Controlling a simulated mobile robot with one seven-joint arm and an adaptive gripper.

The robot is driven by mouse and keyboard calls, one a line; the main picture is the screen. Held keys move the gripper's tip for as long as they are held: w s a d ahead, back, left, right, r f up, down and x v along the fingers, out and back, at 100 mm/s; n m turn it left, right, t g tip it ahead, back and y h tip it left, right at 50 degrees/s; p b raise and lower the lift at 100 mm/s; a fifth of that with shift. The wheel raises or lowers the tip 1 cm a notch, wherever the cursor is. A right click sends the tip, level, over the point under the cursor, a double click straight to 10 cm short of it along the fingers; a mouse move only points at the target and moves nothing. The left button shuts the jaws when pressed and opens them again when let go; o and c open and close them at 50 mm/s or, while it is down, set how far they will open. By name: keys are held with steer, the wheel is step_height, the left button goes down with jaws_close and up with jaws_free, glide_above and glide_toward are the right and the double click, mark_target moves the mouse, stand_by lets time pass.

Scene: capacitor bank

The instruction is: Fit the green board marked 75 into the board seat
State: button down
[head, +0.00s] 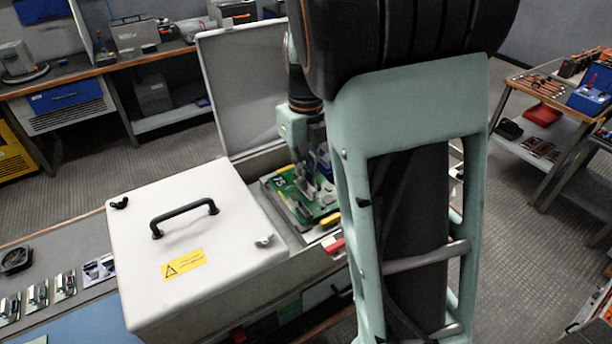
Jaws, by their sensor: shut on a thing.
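The green board (285,193) is in the open bay of the pale cabinet, at the picture's centre. A small white mark shows on its left part, too small to read for sure. My gripper (319,192) reaches down over the board and is shut on it, the fingers partly hidden by parts on the board. The board lies roughly flat at or just above the bay floor. I cannot tell whether it touches the board seat, which is hidden beneath it.
A closed white lid (208,243) with a black handle (184,217) covers the bay's left neighbour. A raised lid (243,85) stands behind the bay. My arm hides the bay's right side. Benches stand at the back left and right.

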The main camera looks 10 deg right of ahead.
steer(key=shift+f+b, duration=0.3)
steer(key=shift+f, duration=0.5)
stand_by(0.6)
steer(key=c, duration=2)
jaws_free()
